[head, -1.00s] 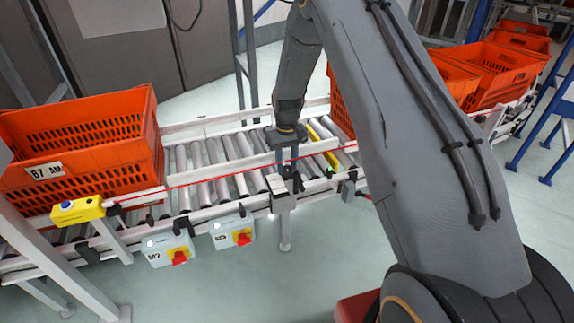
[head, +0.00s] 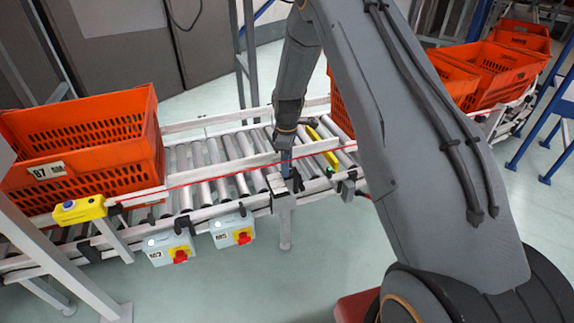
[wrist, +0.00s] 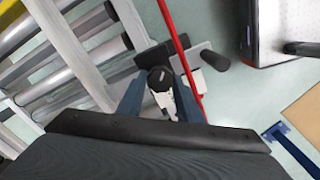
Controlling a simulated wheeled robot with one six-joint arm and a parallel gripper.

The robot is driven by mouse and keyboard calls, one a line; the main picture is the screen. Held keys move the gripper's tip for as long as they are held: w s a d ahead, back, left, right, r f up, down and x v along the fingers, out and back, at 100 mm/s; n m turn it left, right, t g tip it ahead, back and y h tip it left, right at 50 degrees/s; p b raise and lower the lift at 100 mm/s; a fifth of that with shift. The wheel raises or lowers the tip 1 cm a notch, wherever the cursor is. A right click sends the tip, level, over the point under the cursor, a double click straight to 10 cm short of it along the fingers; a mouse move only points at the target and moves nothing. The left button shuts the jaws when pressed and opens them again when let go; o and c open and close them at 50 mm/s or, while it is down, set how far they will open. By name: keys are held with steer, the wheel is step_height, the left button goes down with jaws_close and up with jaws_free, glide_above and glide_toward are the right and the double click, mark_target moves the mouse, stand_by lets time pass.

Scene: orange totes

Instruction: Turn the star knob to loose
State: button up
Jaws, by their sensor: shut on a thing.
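The star knob (wrist: 160,78) is a black round knob with a pale mark on top, in the middle of the wrist view. My gripper (wrist: 160,92) has its two blue-grey fingers on either side of the knob, shut on it. In the head view my gripper (head: 286,166) points down at a grey bracket (head: 283,199) on the conveyor's near rail. There the fingers and wrist largely hide the knob, and its turn position cannot be read.
A red cord (head: 215,176) runs along the near rail, close beside the knob. Orange tote B7 (head: 85,163) stands on the rollers at left. A yellow box (head: 80,210) sits at the rail's left.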

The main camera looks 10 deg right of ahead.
steer(key=n, duration=0.4)
steer(key=shift+n, duration=2.1)
steer(key=o, duration=1)
steer(key=shift+d, duration=0.1)
steer(key=shift+o, duration=0.2)
steer(key=shift+r, duration=0.1)
step_height(320, 180, up, 7)
steer(key=shift+r, duration=0.3)
